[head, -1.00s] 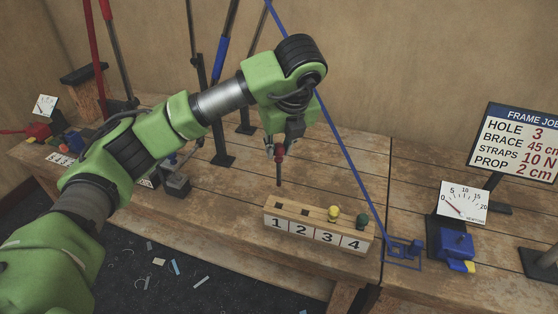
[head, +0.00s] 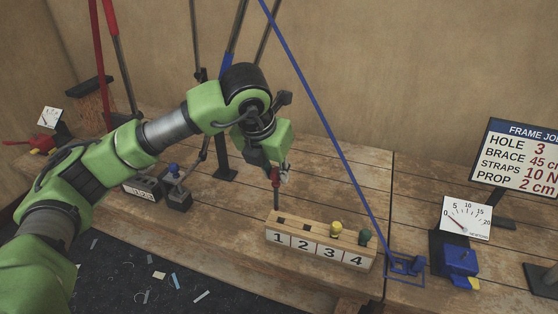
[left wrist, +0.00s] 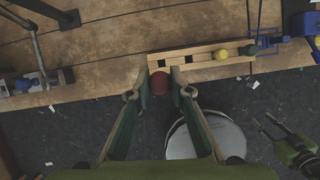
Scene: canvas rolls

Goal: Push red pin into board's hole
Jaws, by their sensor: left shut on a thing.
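My left gripper (head: 278,178) is shut on the red pin (head: 276,184), whose dark shaft points straight down. The pin's tip is close to the left end of the wooden board (head: 318,252), near hole 1; whether it touches is unclear. The board carries labels 1 to 4. Dark open holes show at 1 and 2; a yellow pin (head: 336,228) stands at 3 and a green pin (head: 364,237) at 4. In the left wrist view the red pin's round head (left wrist: 159,83) is between the fingers, just in front of the board. What looks like my right gripper (left wrist: 274,126) shows at lower right.
A blue strut (head: 325,120) slants down to a foot right of the board. A gauge (head: 466,218) with a blue block (head: 460,260) and a sign (head: 518,160) reading HOLE 3 stand further right. Poles stand behind my arm. The bench front edge is close.

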